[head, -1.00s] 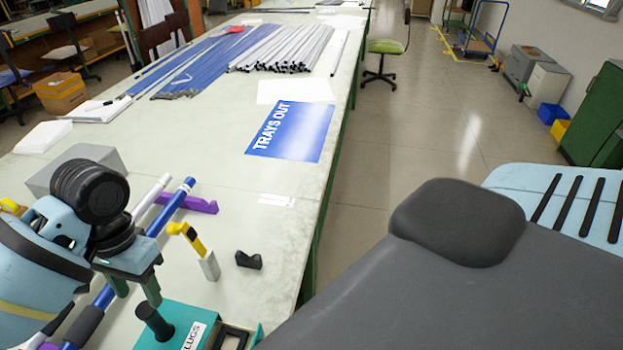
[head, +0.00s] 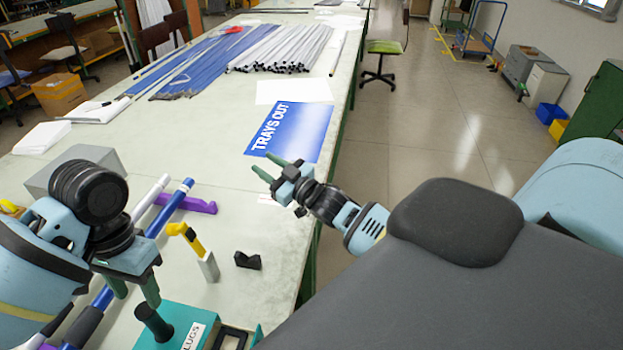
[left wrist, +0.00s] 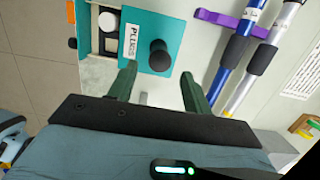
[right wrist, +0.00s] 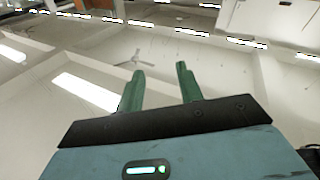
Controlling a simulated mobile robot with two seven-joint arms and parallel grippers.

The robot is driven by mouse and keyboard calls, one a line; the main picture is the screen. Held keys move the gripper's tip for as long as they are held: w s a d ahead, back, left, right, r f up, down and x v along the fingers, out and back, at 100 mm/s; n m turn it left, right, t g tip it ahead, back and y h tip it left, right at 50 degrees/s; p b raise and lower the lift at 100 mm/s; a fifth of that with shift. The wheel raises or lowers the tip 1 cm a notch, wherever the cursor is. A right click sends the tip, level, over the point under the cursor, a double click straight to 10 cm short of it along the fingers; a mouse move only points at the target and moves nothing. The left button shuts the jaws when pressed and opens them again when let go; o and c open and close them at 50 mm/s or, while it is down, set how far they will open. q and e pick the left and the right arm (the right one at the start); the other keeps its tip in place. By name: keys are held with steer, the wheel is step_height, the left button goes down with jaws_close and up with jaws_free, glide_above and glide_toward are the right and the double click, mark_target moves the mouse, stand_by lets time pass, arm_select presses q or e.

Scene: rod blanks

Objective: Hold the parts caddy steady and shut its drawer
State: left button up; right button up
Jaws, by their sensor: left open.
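The teal parts caddy (head: 187,312) is at the bottom edge of the head view, partly cut off, with a black knob (head: 153,320) on top. The left wrist view shows its teal top (left wrist: 150,18), the knob (left wrist: 159,56) and a PLUGS label. Its drawer (left wrist: 109,45) stands out on the label side, showing compartments with a white round piece and dark contents. My left gripper (head: 134,290) is open, fingertips by the knob, not closed on it. My right gripper (head: 270,167) is open and empty, near the blue sign; the right wrist view shows only ceiling beyond its fingers.
Blue and white tubes (head: 170,205) in a purple holder (head: 200,205) lie beyond the caddy. A yellow-handled tool (head: 190,237) and a black block (head: 247,260) stand nearby. A blue TRAYS OUT sheet (head: 300,130) lies farther back. The table between is mostly clear.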

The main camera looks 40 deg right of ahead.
mark_target(144, 310)
steer(key=s+a+r+n+g+y, duration=0.2)
steer(key=s+a+n+g+y, duration=0.25)
steer(key=a, duration=0.45)
steer(key=s+a+r+n+g+y, duration=0.2)
steer(key=s+a+n+g+y, duration=0.1)
steer(key=a+n+y, duration=0.4)
arm_select(q)
steer(key=shift+s+a+f, duration=0.1)
steer(key=shift+a+f, duration=0.05)
steer(key=shift+f, duration=1.15)
steer(key=shift+s+a+f, duration=0.15)
steer(key=shift+a+f, duration=0.05)
steer(key=shift+f, duration=1.1)
steer(key=shift+s+a+f, duration=0.1)
steer(key=shift+a+f, duration=0.05)
steer(key=shift+f, duration=1.15)
arm_select(e)
steer(key=s+d+f+g+h, duration=0.1)
steer(key=s+f+g, duration=0.4)
steer(key=s, duration=0.6)
steer(key=s+d+f+g+h, duration=0.1)
steer(key=s+f+g+h, duration=0.2)
steer(key=s, duration=0.8)
steer(key=shift+s+d+f+g+h, duration=0.35)
steer(key=shift+f+g, duration=0.8)
steer(key=shift+f, duration=1)
arm_select(q)
steer(key=shift+c, duration=0.2)
